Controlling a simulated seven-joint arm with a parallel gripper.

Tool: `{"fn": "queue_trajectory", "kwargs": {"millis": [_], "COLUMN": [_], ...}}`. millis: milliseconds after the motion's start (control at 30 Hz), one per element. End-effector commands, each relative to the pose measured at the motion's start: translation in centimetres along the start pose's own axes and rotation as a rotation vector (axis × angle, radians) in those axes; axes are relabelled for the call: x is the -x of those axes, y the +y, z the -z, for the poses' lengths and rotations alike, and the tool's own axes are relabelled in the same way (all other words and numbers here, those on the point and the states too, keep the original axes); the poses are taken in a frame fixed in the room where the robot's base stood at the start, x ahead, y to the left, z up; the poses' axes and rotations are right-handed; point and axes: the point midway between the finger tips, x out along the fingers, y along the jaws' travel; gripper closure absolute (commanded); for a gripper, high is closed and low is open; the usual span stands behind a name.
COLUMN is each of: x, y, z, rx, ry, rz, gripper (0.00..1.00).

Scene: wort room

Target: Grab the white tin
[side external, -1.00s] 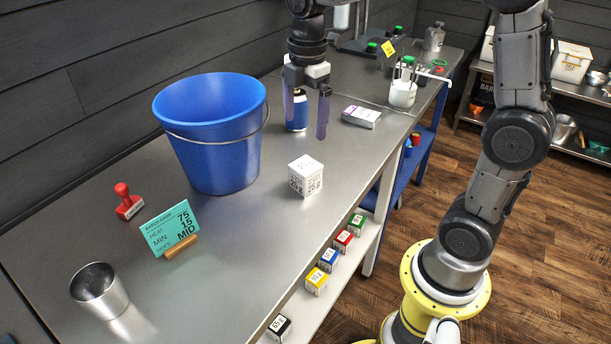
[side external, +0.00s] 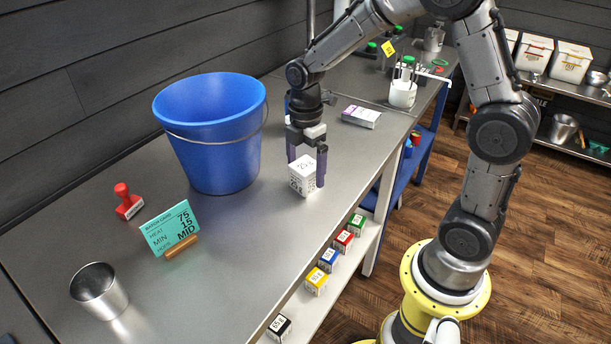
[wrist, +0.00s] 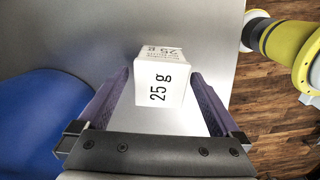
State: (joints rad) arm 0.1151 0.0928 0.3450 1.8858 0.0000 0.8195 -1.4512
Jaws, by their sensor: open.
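The white tin (side external: 302,177) is a small cube marked 25 g. It stands on the steel bench to the right of the blue bucket. In the wrist view the tin (wrist: 161,80) sits ahead of and between my two fingers. My gripper (side external: 307,170) is low over the bench, at and just behind the tin, with one finger to each side. In the wrist view my gripper (wrist: 160,85) is open, with gaps visible beside the tin. I cannot tell how far the fingertips reach along its sides.
The blue bucket (side external: 214,150) stands close on the left. A white-and-purple box (side external: 361,117) lies behind. A red stamp (side external: 128,202), a teal card (side external: 170,228) and a metal cup (side external: 99,291) are at the left. Several coloured tins (side external: 316,281) sit on the lower shelf.

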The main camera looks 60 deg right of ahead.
Motion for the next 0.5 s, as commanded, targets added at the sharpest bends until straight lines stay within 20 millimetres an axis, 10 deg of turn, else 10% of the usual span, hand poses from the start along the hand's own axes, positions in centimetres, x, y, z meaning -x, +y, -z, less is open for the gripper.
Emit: {"fn": "queue_trajectory", "kwargs": {"millis": [500], "x": [-2.7], "y": [-0.1], "z": [0.1], "rx": [-0.001], "ry": [0.000], "rz": [-0.001], "gripper": [0.05]}}
